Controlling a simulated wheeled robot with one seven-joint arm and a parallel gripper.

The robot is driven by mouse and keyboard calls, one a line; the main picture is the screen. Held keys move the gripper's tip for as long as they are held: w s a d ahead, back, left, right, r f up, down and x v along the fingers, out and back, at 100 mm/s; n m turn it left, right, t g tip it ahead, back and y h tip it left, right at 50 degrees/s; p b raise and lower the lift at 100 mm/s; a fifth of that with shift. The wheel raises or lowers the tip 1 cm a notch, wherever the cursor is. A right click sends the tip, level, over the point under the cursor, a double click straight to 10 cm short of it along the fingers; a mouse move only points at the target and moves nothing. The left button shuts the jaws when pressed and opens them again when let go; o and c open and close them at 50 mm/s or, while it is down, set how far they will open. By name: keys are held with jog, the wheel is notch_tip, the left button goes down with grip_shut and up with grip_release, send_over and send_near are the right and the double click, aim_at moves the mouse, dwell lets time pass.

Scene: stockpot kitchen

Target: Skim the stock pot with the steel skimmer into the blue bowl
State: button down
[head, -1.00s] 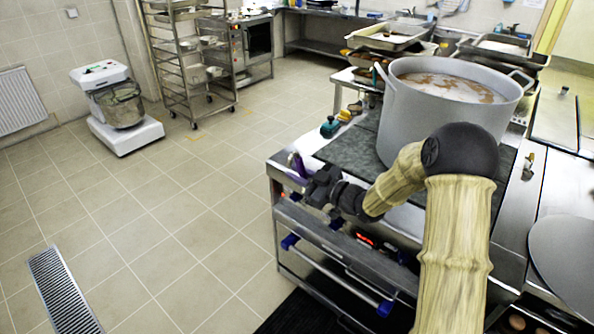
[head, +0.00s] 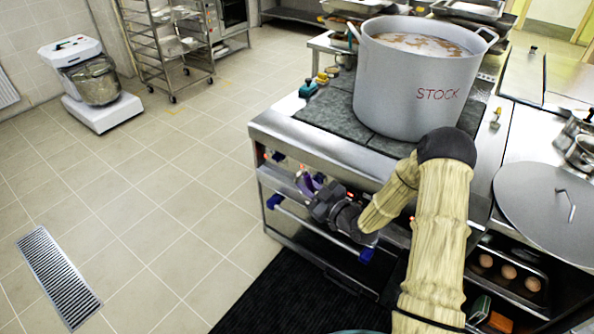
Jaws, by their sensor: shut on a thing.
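The grey stock pot (head: 407,95), marked STOCK in red, stands upright on the dark stove top. Brownish patches float on the pale liquid (head: 415,43) in it. My gripper (head: 308,184) is low at the stove's front, left of and below the pot. It is shut on a small purple thing (head: 309,187), mostly hidden by the fingers; I cannot tell what it is. I cannot make out the steel skimmer. A teal rim (head: 357,331) just shows at the bottom edge; I cannot tell if it is the blue bowl.
The stove's front rail (head: 325,240) with blue ends runs close to my gripper. A round steel lid (head: 550,208) lies at right, above a shelf with eggs (head: 508,271). The tiled floor (head: 170,215) at left is clear.

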jog(key=s+d+f+m+t+h, duration=0.2)
jog(key=s+d+f+m+h, duration=0.2)
jog(key=f, duration=0.4)
jog(key=s+d+f+m+t+h, duration=0.2)
jog(key=s+d+f+m+h, duration=0.2)
jog(key=s+f+h, duration=0.3)
notch_tip(320, 180, down, 2)
jog(key=shift+s+d+f+h, duration=0.2)
jog(key=shift+d+h, duration=0.3)
jog(key=shift+d, duration=0.25)
jog(key=shift+a, duration=0.1)
